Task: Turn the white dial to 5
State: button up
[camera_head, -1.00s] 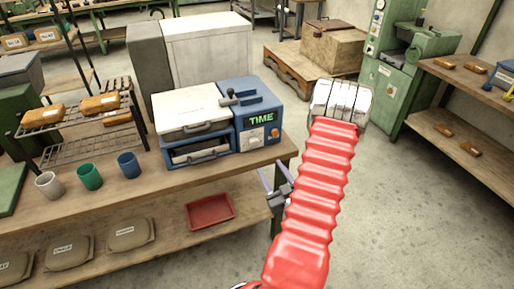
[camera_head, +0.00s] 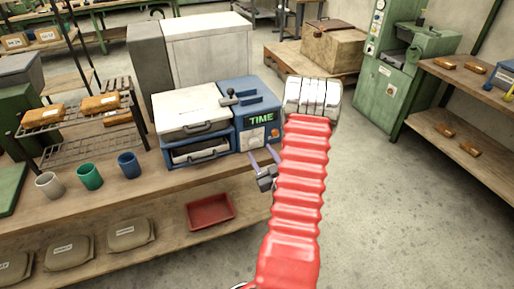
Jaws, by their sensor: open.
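Below the display sit a small pale dial (camera_head: 257,136) and an orange knob (camera_head: 275,133). The dial's numbers and pointer are too small to read. My gripper (camera_head: 263,154) is open and empty. Its two purple fingers point up toward the panel's lower edge, just below the dial. I cannot tell whether they touch the machine.
My red arm covers the bench's right end. The blue machine's drawer part (camera_head: 200,147) lies left of the panel. Grey, green and blue cups (camera_head: 129,165) stand further left. A red tray (camera_head: 209,212) sits on the lower shelf. Open floor lies to the right.

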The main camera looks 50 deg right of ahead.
aim_at(256, 145)
jog(key=shift+x, duration=2.4)
jog(key=shift+c, duration=0.5)
jog(key=c, duration=0.9)
jog(key=shift+c, duration=0.2)
jog(key=shift+m, duration=0.5)
jog(key=m, duration=1.1)
